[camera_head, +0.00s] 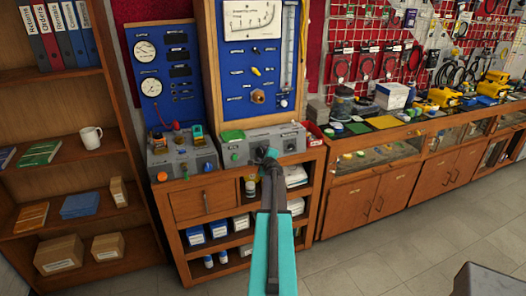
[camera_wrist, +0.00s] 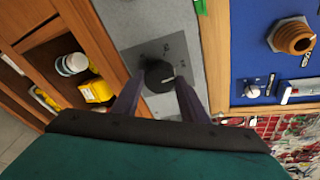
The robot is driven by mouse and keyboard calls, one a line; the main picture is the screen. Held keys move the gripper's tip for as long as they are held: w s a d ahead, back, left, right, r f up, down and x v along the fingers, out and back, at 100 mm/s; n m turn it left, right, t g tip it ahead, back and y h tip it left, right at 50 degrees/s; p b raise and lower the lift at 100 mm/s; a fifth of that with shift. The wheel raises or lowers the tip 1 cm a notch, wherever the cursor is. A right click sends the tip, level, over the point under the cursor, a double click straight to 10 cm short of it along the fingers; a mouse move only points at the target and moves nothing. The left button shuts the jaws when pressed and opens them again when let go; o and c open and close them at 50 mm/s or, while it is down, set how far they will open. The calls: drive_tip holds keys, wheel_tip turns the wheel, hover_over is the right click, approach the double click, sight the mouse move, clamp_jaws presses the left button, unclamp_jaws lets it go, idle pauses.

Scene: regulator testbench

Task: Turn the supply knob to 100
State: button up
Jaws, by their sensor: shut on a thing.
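The black supply knob (camera_wrist: 157,73) sits on a darker dial plate (camera_wrist: 178,50) on the grey panel in the wrist view. A light pointer mark shows on its right side. My gripper (camera_wrist: 161,82) has one finger on each side of the knob and is shut on it. The dial's printed numbers are too small to read. In the head view my gripper (camera_head: 269,155) reaches the front of the grey control box (camera_head: 250,149). It covers the held knob there.
A blue board (camera_head: 258,78) with a gauge and a brass fitting stands behind the box. A second grey unit (camera_head: 198,158) is to its left. Shelves with bottles and small boxes (camera_head: 218,229) lie below.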

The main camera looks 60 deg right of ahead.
drive_tip(key=shift+m+p, duration=0.7)
drive_tip(key=shift+p, duration=0.1)
drive_tip(key=o, duration=1.1)
drive_tip(key=shift+s, duration=0.1)
drive_tip(key=shift+b+v, duration=1.6)
drive_tip(key=shift+v, duration=5.2)
drive_tip(key=shift+r, duration=0.1)
